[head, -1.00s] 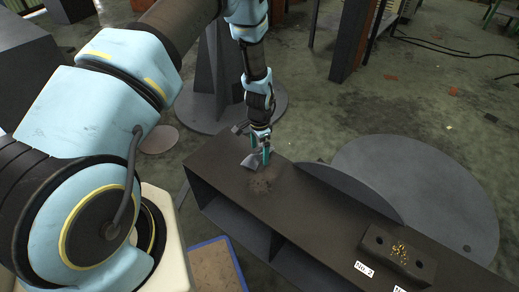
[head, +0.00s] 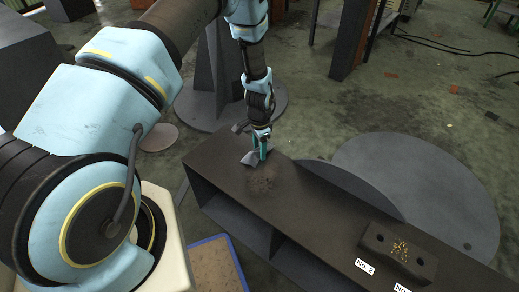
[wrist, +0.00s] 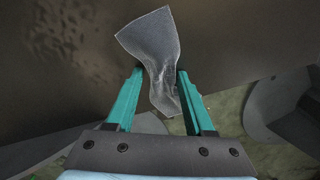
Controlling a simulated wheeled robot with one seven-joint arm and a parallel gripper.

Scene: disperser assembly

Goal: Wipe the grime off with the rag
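The grey rag (head: 249,157) is pinched between the teal fingers of my gripper (head: 263,148), near the far left end of the dark bench top. In the wrist view the rag (wrist: 150,42) narrows between the fingertips of my gripper (wrist: 161,71) and spreads out beyond and below them. The grime (head: 262,183) is a brownish speckled patch on the bench top, just nearer the head camera than the rag. It also shows as a dark mottled patch (wrist: 72,42) left of the rag in the wrist view. Whether the rag touches the surface is unclear.
The dark bench (head: 315,215) has open compartments along its near side. A dark block (head: 398,250) with small brass-coloured pieces stands at its right end, near white number labels (head: 365,266). A blue-edged tray (head: 217,265) lies below the bench. The bench middle is clear.

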